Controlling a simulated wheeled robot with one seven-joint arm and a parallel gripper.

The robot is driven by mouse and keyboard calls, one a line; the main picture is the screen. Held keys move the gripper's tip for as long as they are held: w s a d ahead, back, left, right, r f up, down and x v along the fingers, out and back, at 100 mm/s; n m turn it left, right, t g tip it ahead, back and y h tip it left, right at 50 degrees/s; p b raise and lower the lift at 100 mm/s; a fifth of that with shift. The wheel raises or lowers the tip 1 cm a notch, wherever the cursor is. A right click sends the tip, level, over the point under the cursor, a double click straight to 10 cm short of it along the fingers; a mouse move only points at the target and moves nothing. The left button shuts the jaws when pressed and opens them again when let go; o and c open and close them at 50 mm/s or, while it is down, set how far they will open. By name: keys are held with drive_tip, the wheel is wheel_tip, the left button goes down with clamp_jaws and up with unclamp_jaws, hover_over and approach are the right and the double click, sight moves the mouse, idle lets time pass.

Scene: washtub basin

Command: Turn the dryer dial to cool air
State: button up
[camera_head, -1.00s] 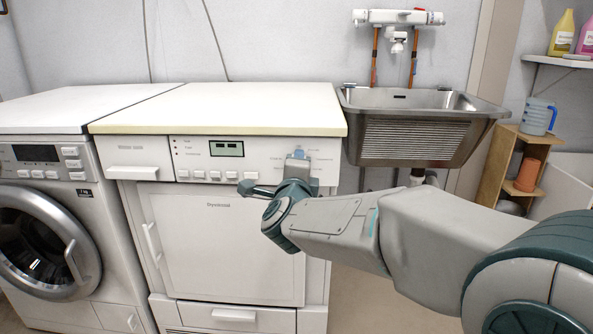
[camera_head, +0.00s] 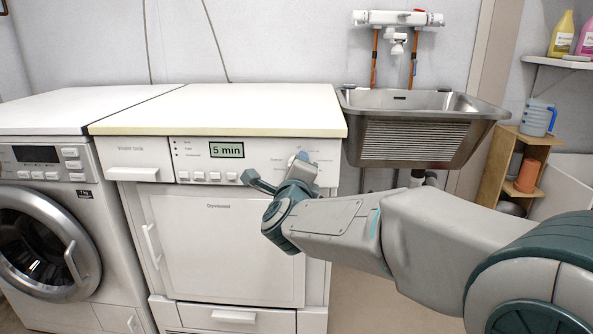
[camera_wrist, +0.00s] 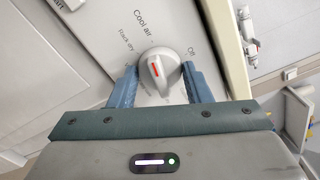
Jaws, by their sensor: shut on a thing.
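The dryer (camera_head: 228,240) stands in the middle of the head view, and its display (camera_head: 227,150) reads "5 min". In the wrist view the white dial (camera_wrist: 160,72) has a red mark that points up and slightly left, roughly toward the printed words "Cool air" (camera_wrist: 144,20). "Off" is printed to the upper right of the dial. My gripper (camera_wrist: 159,80) is shut on the dial, with one blue finger at each side. In the head view my gripper (camera_head: 300,158) is at the panel's right end and hides most of the dial.
A washing machine (camera_head: 45,235) stands left of the dryer. A steel sink (camera_head: 420,135) hangs to the right, with a wooden shelf (camera_head: 490,165) beyond it. The dryer's top (camera_head: 225,108) is clear and overhangs the panel just above my gripper.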

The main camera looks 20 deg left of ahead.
drive_tip(key=o, duration=1)
drive_tip(key=p+v, duration=0.3)
drive_tip(key=v, duration=1.1)
drive_tip(key=shift+a, duration=0.1)
